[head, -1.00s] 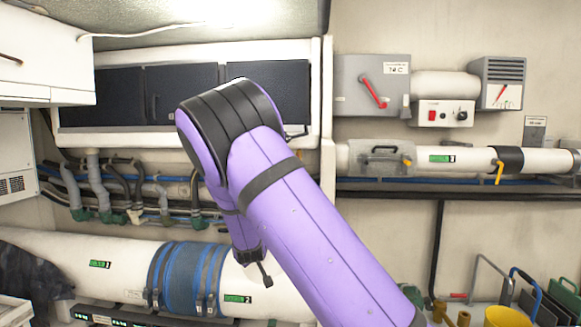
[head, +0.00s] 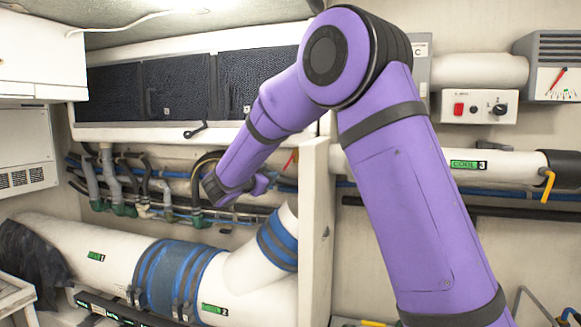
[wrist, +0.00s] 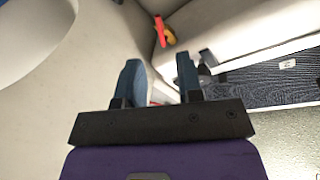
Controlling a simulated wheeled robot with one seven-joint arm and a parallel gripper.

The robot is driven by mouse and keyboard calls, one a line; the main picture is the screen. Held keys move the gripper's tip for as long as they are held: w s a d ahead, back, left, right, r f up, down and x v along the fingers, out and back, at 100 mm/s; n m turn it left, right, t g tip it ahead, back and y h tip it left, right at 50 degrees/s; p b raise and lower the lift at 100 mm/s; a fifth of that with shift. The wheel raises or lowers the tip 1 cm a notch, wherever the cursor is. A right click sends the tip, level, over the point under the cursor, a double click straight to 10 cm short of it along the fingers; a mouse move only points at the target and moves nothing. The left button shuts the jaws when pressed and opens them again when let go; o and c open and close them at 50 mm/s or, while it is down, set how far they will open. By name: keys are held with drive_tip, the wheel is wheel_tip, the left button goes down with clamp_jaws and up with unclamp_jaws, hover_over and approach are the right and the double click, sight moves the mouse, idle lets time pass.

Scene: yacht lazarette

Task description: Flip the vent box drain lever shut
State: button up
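The long white box with dark textured panels (head: 178,88), which I take for the vent box, is on the left wall. A small black lever (head: 196,130) sticks out slantwise at its lower edge. In the wrist view a dark lever (wrist: 208,59) shows at the white edge beside a dark panel (wrist: 262,84), just past my right finger. My gripper (wrist: 160,76) is open, its two blue-grey fingers apart, with nothing clearly held. In the head view my gripper (head: 258,184) is below the box, partly hidden by my wrist.
A red-and-yellow handle (wrist: 164,32) shows beyond the fingers. Hoses (head: 130,185) run under the box, above a thick white pipe (head: 105,262). A white upright panel (head: 316,235) stands right of my gripper. A red-button control box (head: 475,106) is farther right.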

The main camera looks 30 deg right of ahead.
sight(286, 167)
drive_tip(key=x, duration=1)
drive_tip(key=shift+w+d, duration=0.1)
drive_tip(key=shift+d, duration=0.25)
clamp_jaws()
